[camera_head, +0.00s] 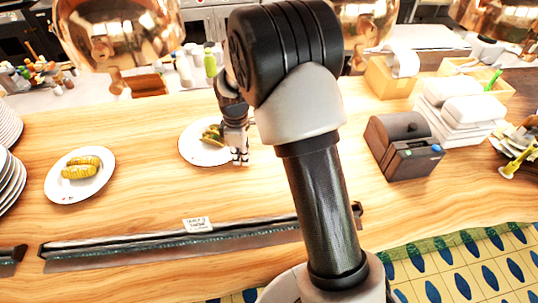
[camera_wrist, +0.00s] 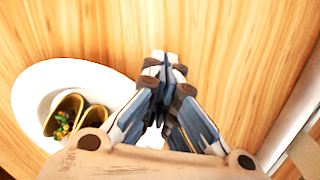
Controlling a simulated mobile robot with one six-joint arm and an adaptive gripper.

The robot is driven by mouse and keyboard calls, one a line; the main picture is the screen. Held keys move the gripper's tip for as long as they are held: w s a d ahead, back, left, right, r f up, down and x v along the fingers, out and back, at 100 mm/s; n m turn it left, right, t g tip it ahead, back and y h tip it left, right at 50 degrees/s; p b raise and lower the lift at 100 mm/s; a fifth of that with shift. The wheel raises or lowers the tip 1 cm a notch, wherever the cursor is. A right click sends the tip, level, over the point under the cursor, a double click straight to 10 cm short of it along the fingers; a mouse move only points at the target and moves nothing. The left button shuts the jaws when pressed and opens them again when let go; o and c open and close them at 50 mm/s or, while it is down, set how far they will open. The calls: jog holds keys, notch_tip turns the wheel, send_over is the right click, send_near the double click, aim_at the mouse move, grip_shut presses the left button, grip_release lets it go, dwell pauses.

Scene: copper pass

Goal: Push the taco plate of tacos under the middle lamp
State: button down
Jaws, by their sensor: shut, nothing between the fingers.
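The taco plate (camera_head: 190,154) is white and round, left of my arm on the wooden counter. Its tacos (camera_head: 211,133) are partly hidden by my gripper. In the wrist view, the plate (camera_wrist: 30,82) lies at left with two filled taco shells (camera_wrist: 66,115). My gripper (camera_head: 240,161) is shut and empty, pointing down at the plate's right edge in the head view. In the wrist view, the gripper (camera_wrist: 164,65) is beside the plate; I cannot tell whether they touch. The middle copper lamp (camera_head: 367,18) hangs behind my arm, which hides part of it.
Another white plate (camera_head: 66,190) with two yellow items stands at left, near stacked plates (camera_head: 8,125). A left lamp (camera_head: 115,30) and a right lamp (camera_head: 490,18) hang overhead. A dark printer (camera_head: 405,147) and white boxes (camera_head: 460,110) stand at right. A ticket rail (camera_head: 150,247) runs along the front.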

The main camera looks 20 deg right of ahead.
aim_at(229, 158)
jog(key=w+a, duration=0.1)
jog(key=a, duration=0.1)
jog(key=w+a, duration=0.1)
jog(key=shift+w+a, duration=0.15)
jog(key=shift+a, duration=0.25)
jog(key=shift+d, duration=0.25)
jog(key=shift+a, duration=0.1)
dwell(0.4)
